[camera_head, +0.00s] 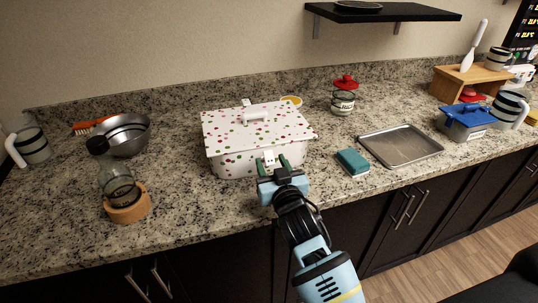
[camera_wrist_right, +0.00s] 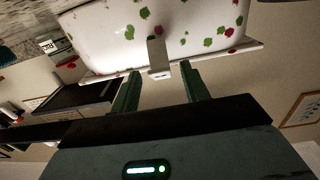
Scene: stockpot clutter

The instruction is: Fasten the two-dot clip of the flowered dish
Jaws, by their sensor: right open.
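The flowered dish (camera_head: 232,160) is a white rectangular dish with red and green spots, and its lid with a raised handle is on. A white clip (camera_head: 268,157) sits at the middle of its front edge and has small dark marks I cannot count. A second clip (camera_head: 246,102) shows at the back edge. My right gripper (camera_head: 270,166) is open at the front clip, one finger on either side. In the right wrist view the front clip (camera_wrist_right: 157,58) lies between and just beyond the fingertips (camera_wrist_right: 161,80), apart from both. Whether it is fastened I cannot tell. My left gripper is out of view.
A green-and-white sponge (camera_head: 352,162) and a metal tray (camera_head: 402,146) lie right of the dish. A glass carafe on a wooden base (camera_head: 128,206) and a metal bowl (camera_head: 126,138) stand left. A red-lidded jar (camera_head: 343,100) stands behind. The counter's front edge is close.

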